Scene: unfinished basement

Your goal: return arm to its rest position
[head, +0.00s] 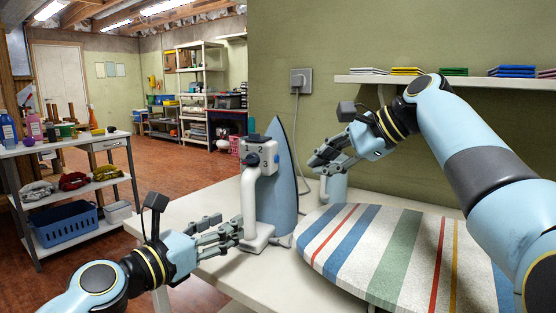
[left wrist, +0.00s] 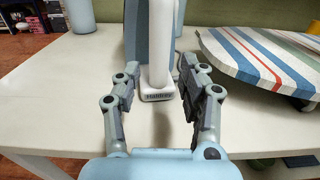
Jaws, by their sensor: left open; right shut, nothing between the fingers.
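An iron with a blue soleplate (head: 281,190) and a white handle (head: 249,205) stands upright on the white table. My left gripper (head: 236,229) is open at the lower part of the handle, coming from the left. In the left wrist view, the white handle (left wrist: 159,62) appears between the spread fingers of my left gripper (left wrist: 162,75); whether they touch it I cannot tell. My right gripper (head: 319,160) is shut and empty, raised near the wall behind the iron.
A striped ironing board (head: 375,238) lies on the table (head: 190,214) at right. A cord runs from the wall outlet (head: 301,79) down behind the iron. A shelf (head: 372,79) with folded cloths is on the wall. A stocked cart (head: 70,149) stands at left; open floor lies between.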

